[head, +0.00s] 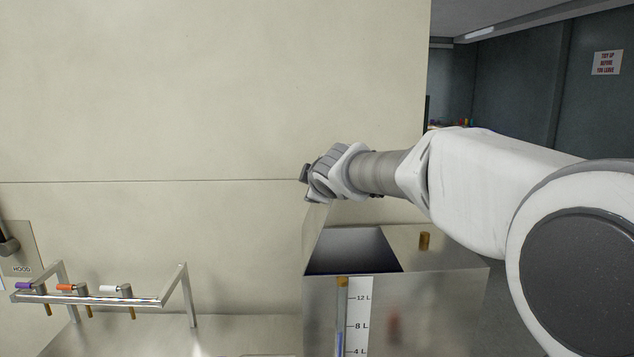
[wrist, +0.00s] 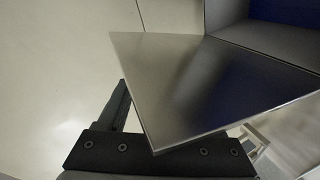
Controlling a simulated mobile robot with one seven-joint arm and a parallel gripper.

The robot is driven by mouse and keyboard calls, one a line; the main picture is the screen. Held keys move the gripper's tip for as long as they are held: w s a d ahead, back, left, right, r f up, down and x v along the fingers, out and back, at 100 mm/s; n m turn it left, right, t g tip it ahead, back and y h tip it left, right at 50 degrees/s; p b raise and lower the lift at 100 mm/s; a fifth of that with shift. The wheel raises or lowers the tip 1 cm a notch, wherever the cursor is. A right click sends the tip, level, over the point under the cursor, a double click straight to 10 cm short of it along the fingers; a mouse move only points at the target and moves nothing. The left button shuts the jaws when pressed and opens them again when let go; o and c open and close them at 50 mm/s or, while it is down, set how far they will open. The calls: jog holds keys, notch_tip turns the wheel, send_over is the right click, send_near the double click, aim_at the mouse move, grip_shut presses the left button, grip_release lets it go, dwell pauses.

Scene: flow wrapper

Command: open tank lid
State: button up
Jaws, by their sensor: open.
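The tank (head: 450,285) is a shiny metal box at the lower right of the head view. The left part of its top is a dark opening (head: 348,252). The lid (head: 314,222) is a thin metal panel, raised at the left side of this opening and seen nearly edge-on. In the wrist view the lid (wrist: 205,85) is a large reflective plate that hides much of the space between the fingers, with the dark tank interior at upper right. My gripper (head: 307,182) is open at the lid's upper end. Whether a finger touches the lid cannot be told.
A brown knob (head: 424,241) stands on the tank's fixed top, and a litre gauge (head: 359,315) is on its front. A pale wall panel (head: 200,100) stands close behind the tank and gripper.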

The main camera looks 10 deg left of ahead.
jog(key=p+v, duration=0.5)
jog(key=v, duration=1.2)
jog(key=shift+s, duration=0.2)
jog(key=shift+r, duration=0.1)
jog(key=s+d+f+m+g+h, duration=0.25)
jog(key=s+d+f+m, duration=0.2)
jog(key=d, duration=0.35)
jog(key=s+d+f+m+g+h, duration=0.1)
jog(key=s+d+f+m+h, duration=0.2)
jog(key=s+d+m, duration=0.3)
jog(key=s+d+f+m+g, duration=0.2)
jog(key=s+d+f+m, duration=0.1)
jog(key=s, duration=0.3)
jog(key=s+d+f+m+g, duration=0.2)
jog(key=s+d+f+m, duration=0.1)
jog(key=s, duration=0.4)
notch_tip(320, 180, down, 3)
jog(key=shift+r+m+y, duration=0.1)
jog(key=shift+m+y, duration=0.25)
jog(key=shift+m, duration=0.2)
